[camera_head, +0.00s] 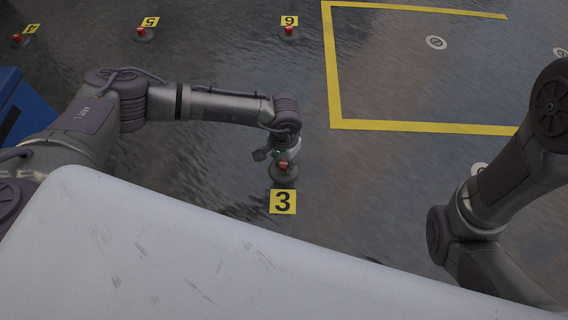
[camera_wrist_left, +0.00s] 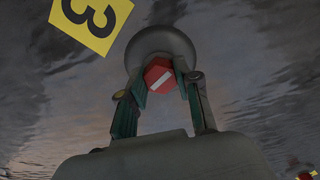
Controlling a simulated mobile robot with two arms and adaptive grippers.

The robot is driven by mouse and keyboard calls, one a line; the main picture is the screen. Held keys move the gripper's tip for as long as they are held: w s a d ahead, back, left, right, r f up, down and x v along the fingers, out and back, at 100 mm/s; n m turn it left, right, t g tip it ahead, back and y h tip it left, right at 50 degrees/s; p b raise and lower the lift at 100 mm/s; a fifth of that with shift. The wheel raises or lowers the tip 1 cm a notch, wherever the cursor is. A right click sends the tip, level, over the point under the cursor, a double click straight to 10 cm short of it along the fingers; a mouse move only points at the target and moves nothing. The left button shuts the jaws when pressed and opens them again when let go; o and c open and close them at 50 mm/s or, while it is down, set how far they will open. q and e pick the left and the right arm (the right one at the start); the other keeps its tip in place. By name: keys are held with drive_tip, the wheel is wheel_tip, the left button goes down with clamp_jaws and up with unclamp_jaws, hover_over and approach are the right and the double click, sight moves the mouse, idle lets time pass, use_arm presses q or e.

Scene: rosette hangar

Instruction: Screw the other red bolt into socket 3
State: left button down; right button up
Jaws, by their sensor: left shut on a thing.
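A red bolt (camera_wrist_left: 159,75) with a white bar across its head sits at the grey round socket 3 (camera_wrist_left: 162,40) in the left wrist view. My left gripper (camera_wrist_left: 160,88) is shut on this bolt, one finger on each side of its head. In the head view the left gripper (camera_head: 281,161) is over socket 3, pointing down, with the red bolt (camera_head: 283,166) showing between its fingers. The yellow label 3 (camera_head: 283,202) lies on the floor just below the socket. How deep the bolt sits is hidden.
Red bolts stand in sockets by label 4 (camera_head: 31,29), label 5 (camera_head: 150,22) and label 6 (camera_head: 289,20). A yellow floor outline (camera_head: 334,80) lies to the right, with round floor discs (camera_head: 436,42). A blue object (camera_head: 22,106) stands at the left edge.

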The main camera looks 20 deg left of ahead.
use_arm(q)
drive_tip(key=shift+f+m, duration=0.1)
drive_tip(key=shift+m, duration=1.1)
drive_tip(key=shift+b, duration=0.3)
drive_tip(key=m+b, duration=0.1)
drive_tip(key=m, duration=0.1)
drive_tip(key=shift+a+f+m, duration=0.1)
drive_tip(key=shift+m, duration=1.2)
drive_tip(key=c, duration=0.7)
unclamp_jaws()
drive_tip(key=shift+r+p, duration=1.6)
drive_tip(key=shift+r, duration=0.6)
